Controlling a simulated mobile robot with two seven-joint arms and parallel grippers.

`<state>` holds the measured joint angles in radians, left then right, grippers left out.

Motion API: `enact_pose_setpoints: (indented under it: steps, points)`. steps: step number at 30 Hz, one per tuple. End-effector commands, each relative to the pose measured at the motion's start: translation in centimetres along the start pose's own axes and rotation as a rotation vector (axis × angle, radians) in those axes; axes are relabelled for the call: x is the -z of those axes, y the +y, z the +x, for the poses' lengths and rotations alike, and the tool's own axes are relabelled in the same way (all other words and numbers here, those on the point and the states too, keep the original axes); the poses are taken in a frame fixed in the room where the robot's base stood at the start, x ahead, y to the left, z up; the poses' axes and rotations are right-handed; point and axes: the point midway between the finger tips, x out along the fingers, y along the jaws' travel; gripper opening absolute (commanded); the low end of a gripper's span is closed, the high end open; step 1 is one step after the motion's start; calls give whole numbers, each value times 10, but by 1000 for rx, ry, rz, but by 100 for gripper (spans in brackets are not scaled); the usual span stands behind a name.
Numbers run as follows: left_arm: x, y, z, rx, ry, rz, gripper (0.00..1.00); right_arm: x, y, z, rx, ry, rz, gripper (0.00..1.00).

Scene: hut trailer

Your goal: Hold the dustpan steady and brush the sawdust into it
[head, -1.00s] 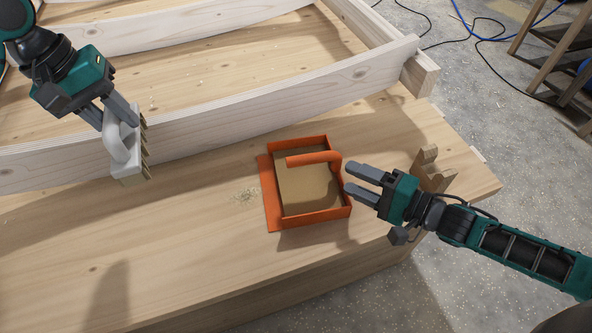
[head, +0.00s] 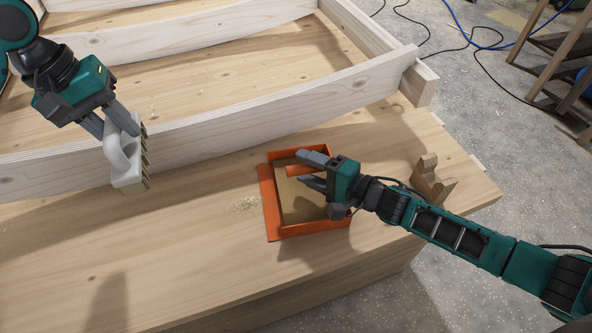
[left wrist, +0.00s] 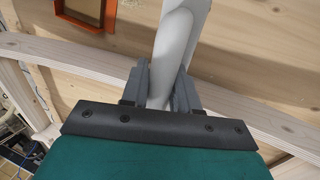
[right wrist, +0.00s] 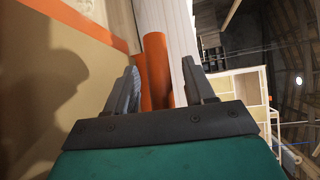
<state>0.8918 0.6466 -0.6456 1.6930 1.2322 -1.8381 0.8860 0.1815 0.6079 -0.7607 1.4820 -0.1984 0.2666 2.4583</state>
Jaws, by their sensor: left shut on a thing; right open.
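The orange dustpan (head: 270,212) lies on the wooden bench, its open lip facing left. A small pile of pale sawdust (head: 246,203) lies on the wood just left of that lip. My left gripper (head: 116,117) is shut on the handle of the grey-white brush (head: 122,168), held at the left with its bristles to the right. The brush handle also shows in the left wrist view (left wrist: 172,48). My right gripper (head: 304,166) is open over the dustpan. In the right wrist view the orange handle (right wrist: 156,70) stands between its fingers, with no clear contact; in the head view the hand partly hides it.
A whitewashed timber rail (head: 215,118) runs behind the dustpan. A notched wooden block (head: 430,178) stands near the bench's right end, beyond my right forearm. The bench top (head: 180,255) in front is clear. A wooden shelf (head: 555,60) stands on the floor at far right.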

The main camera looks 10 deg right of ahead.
Motion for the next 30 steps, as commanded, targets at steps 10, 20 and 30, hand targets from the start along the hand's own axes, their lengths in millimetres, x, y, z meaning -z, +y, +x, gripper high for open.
enact_pose_setpoints:
  steps: [10,20,30]
  points:
    - [0,0,0,-1,1,0,0,0,0,2,0,0,-1,50]
    - [0,0,0,-1,1,0,0,0,0,2,-1,0,-1,18]
    - [0,0,0,-1,1,0,0,0,0,2,-1,0,-1,0]
